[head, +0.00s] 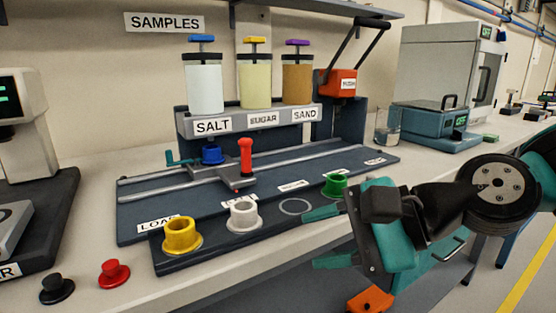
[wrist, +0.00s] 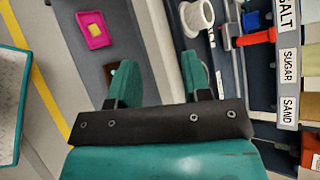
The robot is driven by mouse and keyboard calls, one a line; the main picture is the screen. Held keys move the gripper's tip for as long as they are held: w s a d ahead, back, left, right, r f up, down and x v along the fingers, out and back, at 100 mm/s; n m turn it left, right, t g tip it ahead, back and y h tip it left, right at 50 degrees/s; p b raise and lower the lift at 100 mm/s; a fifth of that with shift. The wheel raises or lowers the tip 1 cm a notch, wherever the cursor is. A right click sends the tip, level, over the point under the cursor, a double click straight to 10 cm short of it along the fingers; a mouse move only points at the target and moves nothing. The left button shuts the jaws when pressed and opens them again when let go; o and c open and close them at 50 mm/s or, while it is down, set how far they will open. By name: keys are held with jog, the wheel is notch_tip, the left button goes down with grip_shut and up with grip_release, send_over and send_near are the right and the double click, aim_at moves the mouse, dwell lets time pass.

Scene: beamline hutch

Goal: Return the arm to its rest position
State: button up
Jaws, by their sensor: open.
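My gripper (head: 325,238) is open and empty at the front edge of the bench, right of the white cup (head: 244,214) and in front of the green cup (head: 335,184). The arm reaches in from the right of the head view. In the wrist view my gripper (wrist: 160,82) shows both teal fingers apart with nothing between them. The white cup (wrist: 193,17) is beyond the fingers there, apart from them.
A yellow cup (head: 181,236) and an empty ring (head: 295,206) share the front strip. A blue cup (head: 211,153) sits on the rail carriage below the salt dispenser (head: 205,88). Black (head: 57,287) and red (head: 114,272) knobs stand front left. Open floor lies at right.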

jog(key=s+d+f+n+g+h, duration=0.45)
jog(key=s+d+n+h, duration=0.4)
jog(key=n, duration=0.85)
notch_tip(320, 180, up, 25)
jog(key=p, duration=2.5)
jog(key=shift+s+a+f+y, duration=0.15)
jog(key=shift+s+y, duration=0.2)
jog(key=shift+s, duration=0.05)
